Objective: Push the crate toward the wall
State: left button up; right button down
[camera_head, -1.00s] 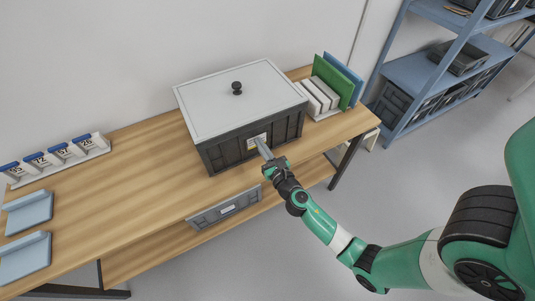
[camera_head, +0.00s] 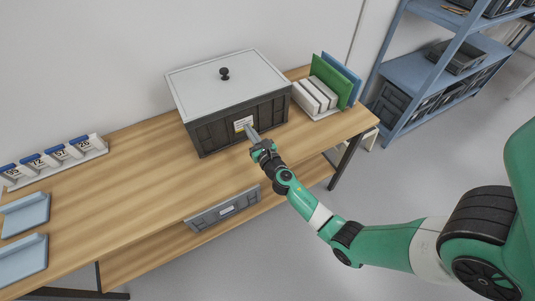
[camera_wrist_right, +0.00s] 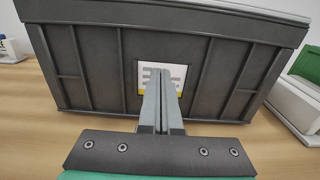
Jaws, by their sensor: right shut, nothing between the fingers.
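The dark grey crate (camera_head: 213,134) with a pale lid and black knob stands upright on the wooden table (camera_head: 130,190), near the white wall (camera_head: 130,50). Its front panel with a white and yellow label also fills much of the right wrist view (camera_wrist_right: 100,70). My right gripper (camera_head: 250,131) is shut and empty, its fingertips at the label on the crate's front. In the right wrist view the closed fingers (camera_wrist_right: 163,75) overlap the label's lower part and appear to touch it. The gap between crate and wall is hidden behind the crate. My left gripper is not in view.
White, green and blue upright folders (camera_head: 333,82) stand just right of the crate. A row of number cards (camera_head: 55,160) and blue trays (camera_head: 25,212) sit at the left. A grey drawer (camera_head: 222,209) is under the front edge. The table left of the crate is clear.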

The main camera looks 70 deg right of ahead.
jog(key=p+v, duration=0.1)
jog(key=v, duration=1.1)
